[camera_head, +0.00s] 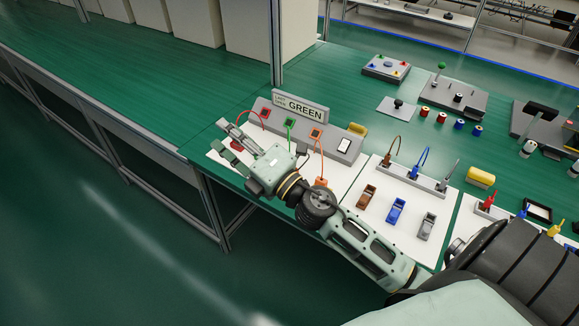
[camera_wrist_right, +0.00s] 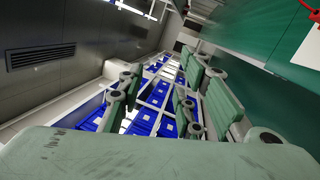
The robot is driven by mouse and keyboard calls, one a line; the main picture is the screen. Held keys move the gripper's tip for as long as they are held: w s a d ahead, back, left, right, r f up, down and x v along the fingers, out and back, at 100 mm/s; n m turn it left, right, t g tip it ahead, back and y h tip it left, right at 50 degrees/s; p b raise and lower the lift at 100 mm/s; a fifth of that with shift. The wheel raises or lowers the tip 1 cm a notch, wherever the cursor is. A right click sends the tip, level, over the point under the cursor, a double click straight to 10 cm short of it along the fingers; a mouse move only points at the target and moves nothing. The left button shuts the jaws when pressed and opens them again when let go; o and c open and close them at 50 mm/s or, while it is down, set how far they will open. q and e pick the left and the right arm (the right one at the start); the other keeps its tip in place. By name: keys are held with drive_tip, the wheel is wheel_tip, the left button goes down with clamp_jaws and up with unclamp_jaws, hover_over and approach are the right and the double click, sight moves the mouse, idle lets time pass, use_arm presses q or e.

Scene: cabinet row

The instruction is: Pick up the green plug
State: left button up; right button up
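A green-marked socket (camera_head: 291,122) sits on the grey sloped panel below a sign (camera_head: 304,107) that reads GREEN. A short green cable (camera_head: 288,134) runs down from it and passes behind my right gripper. I cannot make out the green plug; my right gripper and wrist cover that part of the white mat (camera_head: 345,171). My right gripper (camera_head: 230,149) is over the mat's left end, near the table's front edge. In the right wrist view its fingers (camera_wrist_right: 172,98) stand apart with nothing between them. My left gripper is not in view.
An orange plug (camera_head: 320,183) lies by my right wrist. A red cable (camera_head: 250,112) loops at the panel's left. Brown, blue and grey blocks (camera_head: 396,210) stand on the mat to the right. The green bench (camera_head: 130,70) at left is mostly clear.

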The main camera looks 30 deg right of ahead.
drive_tip(key=a+f+n+g+y, duration=0.3)
drive_tip(key=a+n+g+y, duration=0.35)
drive_tip(key=n, duration=0.85)
drive_tip(key=d+f+n+g+h, duration=0.3)
drive_tip(key=d+f+n+g, duration=0.1)
drive_tip(key=f+n+g, duration=0.15)
drive_tip(key=d+f+g+h, duration=0.1)
drive_tip(key=d+f+h, duration=0.15)
drive_tip(key=d, duration=0.45)
drive_tip(key=d+f+n+g+h, duration=0.1)
drive_tip(key=d+f+h, duration=0.1)
drive_tip(key=d+h, duration=0.35)
drive_tip(key=d+f+g+h, duration=0.1)
drive_tip(key=d+f+h, duration=0.1)
drive_tip(key=d, duration=0.6)
drive_tip(key=shift+y, duration=0.25)
drive_tip(key=x, duration=0.2)
drive_tip(key=p+x, duration=0.1)
drive_tip(key=x, duration=0.2)
drive_tip(key=shift+w+a+f, duration=0.25)
drive_tip(key=shift+f, duration=0.05)
drive_tip(key=shift+w+f, duration=0.15)
drive_tip(key=shift+f, duration=0.2)
